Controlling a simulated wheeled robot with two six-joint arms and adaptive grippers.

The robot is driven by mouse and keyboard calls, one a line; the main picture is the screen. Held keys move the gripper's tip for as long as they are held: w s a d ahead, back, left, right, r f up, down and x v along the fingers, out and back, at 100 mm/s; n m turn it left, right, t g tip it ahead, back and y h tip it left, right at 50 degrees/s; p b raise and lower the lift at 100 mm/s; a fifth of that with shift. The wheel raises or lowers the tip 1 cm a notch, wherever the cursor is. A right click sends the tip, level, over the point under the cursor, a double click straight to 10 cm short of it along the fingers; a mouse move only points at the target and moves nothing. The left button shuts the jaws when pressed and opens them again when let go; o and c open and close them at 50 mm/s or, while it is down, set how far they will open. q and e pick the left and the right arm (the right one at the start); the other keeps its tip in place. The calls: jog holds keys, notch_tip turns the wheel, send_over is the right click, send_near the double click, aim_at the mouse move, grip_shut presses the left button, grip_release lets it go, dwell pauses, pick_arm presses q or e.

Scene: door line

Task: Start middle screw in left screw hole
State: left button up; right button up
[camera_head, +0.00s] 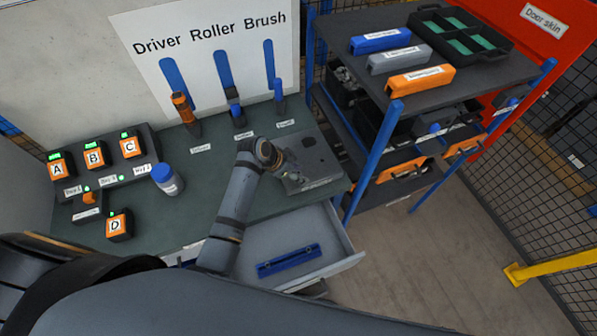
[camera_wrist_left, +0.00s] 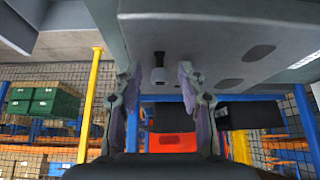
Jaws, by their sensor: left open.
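A grey block (camera_head: 318,152) with dark marks on its top lies at the right end of the green workbench. My left gripper (camera_head: 291,180) is over the block's near left part, pointing right. The left wrist view shows its two fingers apart. A small screw-like piece (camera_wrist_left: 160,72), pale with a dark stem, stands out from the grey face (camera_wrist_left: 215,35) between the fingers, with gaps on both sides. Dark oval spots (camera_wrist_left: 258,52) lie to its right on that face. I cannot tell which screw it is or which spot is the left hole. My right gripper is out of view.
An open drawer (camera_head: 343,247) holding a blue bar (camera_head: 289,260) is below the block. A blue-capped jar (camera_head: 167,180) and lettered orange button boxes (camera_head: 94,154) are left. Driver (camera_head: 185,112), roller (camera_head: 235,112) and brush (camera_head: 279,103) stand behind. A shelf rack (camera_head: 462,75) is right.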

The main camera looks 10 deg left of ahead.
pick_arm(q)
jog(key=v, duration=1.2)
dwell(0.3)
